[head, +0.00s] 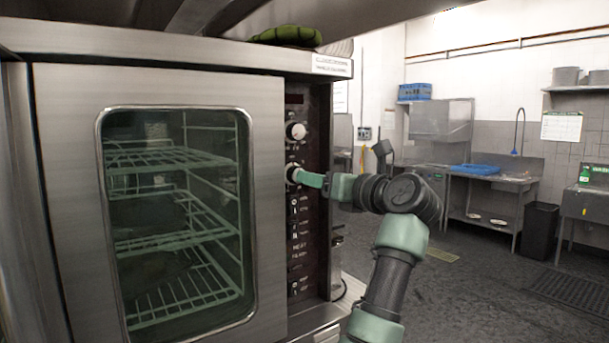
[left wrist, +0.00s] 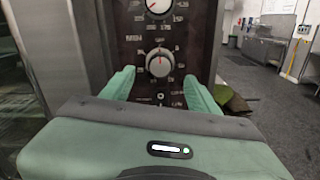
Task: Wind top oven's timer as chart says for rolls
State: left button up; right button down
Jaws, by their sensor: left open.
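The oven (head: 180,60) has a closed glass door and a dark control panel on its right. The panel carries an upper dial (head: 296,130), also at the top of the left wrist view (left wrist: 158,6), and a lower dial (head: 292,173) below it. My left gripper (head: 298,175) is at the lower dial. In the left wrist view my left gripper (left wrist: 158,82) is open, one finger on each side of the lower dial (left wrist: 160,63); contact is unclear. That dial's red mark points roughly up. A wall chart (head: 561,126) hangs far right, its text unreadable. My right gripper is not in view.
Wire racks (head: 165,158) show behind the door glass. A green item (head: 287,35) lies on the oven top. A sink counter (head: 485,172), a black bin (head: 538,228) and shelves stand far right. The floor (head: 470,285) between is open.

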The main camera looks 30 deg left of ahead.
aim_at(295, 175)
pick_arm(q)
jog(key=p+x, duration=0.2)
jog(key=x, duration=0.5)
jog(key=shift+w+f, duration=0.1)
jog(key=shift+f, duration=0.05)
grip_shut()
